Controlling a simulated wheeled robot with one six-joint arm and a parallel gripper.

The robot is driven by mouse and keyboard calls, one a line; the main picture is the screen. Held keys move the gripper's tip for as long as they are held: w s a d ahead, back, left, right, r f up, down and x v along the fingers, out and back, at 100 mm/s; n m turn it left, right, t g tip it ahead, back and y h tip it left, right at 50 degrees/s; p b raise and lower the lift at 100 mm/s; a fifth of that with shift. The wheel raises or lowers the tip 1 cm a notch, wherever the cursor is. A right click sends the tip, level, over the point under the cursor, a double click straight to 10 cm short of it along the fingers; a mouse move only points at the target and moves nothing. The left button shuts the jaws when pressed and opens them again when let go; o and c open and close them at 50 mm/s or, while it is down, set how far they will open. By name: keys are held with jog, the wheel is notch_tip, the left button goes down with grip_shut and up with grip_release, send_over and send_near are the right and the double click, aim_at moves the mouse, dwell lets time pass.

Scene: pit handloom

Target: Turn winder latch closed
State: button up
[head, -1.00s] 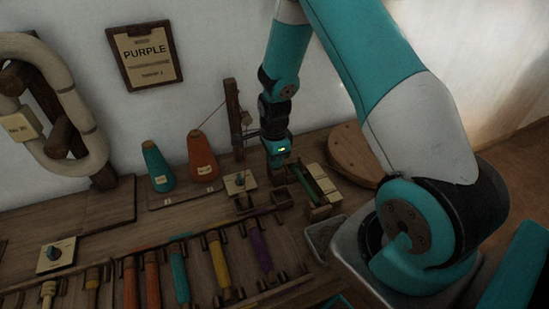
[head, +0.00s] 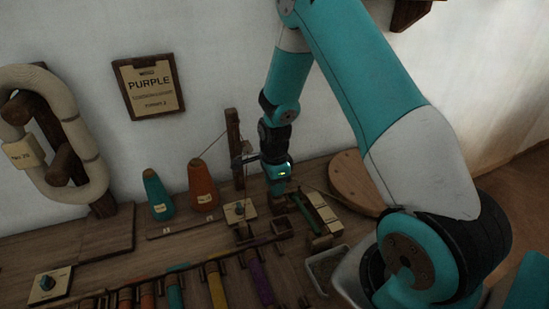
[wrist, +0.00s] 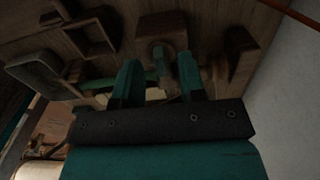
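My gripper (wrist: 158,72) is open in the wrist view, its two teal fingers spread with nothing seen between the tips. Just past the fingertips is a small brown wooden block with a rounded piece (wrist: 159,50), roughly in line with the gap; I cannot tell whether this is the winder latch. In the head view my gripper (head: 278,192) points down beside the winder's upright wooden post (head: 235,155). A pale plate with a small knob (head: 240,210) stands to its left. The fingertips' contact with anything is hidden in the head view.
A wooden holder with a green bar (head: 318,210) is right of the gripper, before a round wooden disc (head: 352,180). A grey tray (head: 325,270) is at the front. Teal (head: 158,195) and orange (head: 203,187) cones stand left. Coloured spools lie in front.

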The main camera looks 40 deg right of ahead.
notch_tip(320, 180, up, 16)
jog(key=shift+p, duration=0.45)
jog(key=shift+f, duration=0.1)
jog(key=s+a+r+n+y+p, duration=0.2)
jog(key=s+a+r+n, duration=0.7)
jog(key=n, duration=0.5)
jog(key=s+a+r+n+y+p, duration=0.2)
jog(key=s+a+r+n+p, duration=0.2)
jog(key=s+a+r+n, duration=0.5)
jog(key=s+a+n, duration=0.3)
jog(key=s+n, duration=0.1)
jog(key=n, duration=0.1)
jog(key=shift+s+a+r+p, duration=0.25)
jog(key=shift+a+r+p, duration=0.05)
jog(key=shift+a+r, duration=0.1)
